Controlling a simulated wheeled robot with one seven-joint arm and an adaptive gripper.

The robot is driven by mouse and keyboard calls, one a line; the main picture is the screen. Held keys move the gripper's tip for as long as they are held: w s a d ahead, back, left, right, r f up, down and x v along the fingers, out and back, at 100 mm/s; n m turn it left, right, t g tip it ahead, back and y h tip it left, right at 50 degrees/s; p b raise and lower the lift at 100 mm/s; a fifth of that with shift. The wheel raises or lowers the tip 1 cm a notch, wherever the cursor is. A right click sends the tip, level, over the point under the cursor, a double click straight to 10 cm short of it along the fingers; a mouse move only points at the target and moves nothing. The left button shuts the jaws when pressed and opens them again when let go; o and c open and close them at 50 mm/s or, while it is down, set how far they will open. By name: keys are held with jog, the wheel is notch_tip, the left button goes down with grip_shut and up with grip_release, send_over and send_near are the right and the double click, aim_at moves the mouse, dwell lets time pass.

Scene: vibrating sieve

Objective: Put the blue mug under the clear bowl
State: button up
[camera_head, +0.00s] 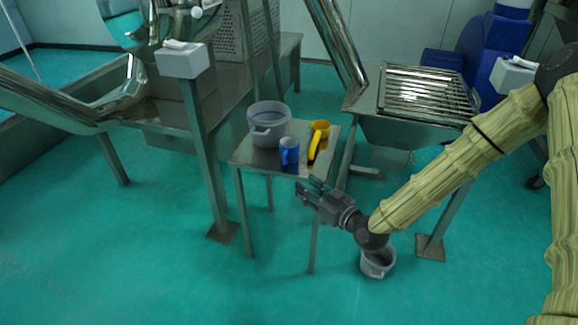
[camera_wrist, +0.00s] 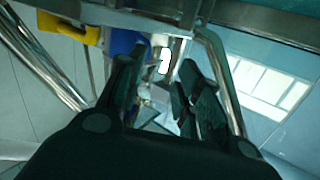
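The blue mug (camera_head: 289,150) stands upright on a small metal table (camera_head: 246,158), near its front edge. A grey, slightly translucent bowl-like container (camera_head: 268,122) with a handle stands just behind and left of the mug; I cannot tell whether it is the clear bowl. My gripper (camera_head: 308,190) is in front of and below the table's front right, pointing left, apart from the mug. In the wrist view, my gripper (camera_wrist: 160,68) has its fingers spread with nothing between them. A blue shape (camera_wrist: 122,42), apparently the mug, is partly hidden by the left finger.
The metal sieve (camera_head: 424,92) stands right, a steel chute (camera_head: 75,105) left. Front floor is clear.

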aim_at(288, 154)
jog(key=shift+n+t+y, duration=0.3)
jog(key=shift+t, duration=0.1)
jog(key=x, duration=0.4)
jog(key=d+r+b+x, duration=0.1)
jog(key=x, duration=0.3)
jog(key=w+b+x, duration=0.1)
jog(key=x, duration=0.3)
jog(key=shift+d+r, duration=0.25)
jog(key=shift+r, duration=0.05)
jog(key=shift+c, duration=0.2)
grip_shut()
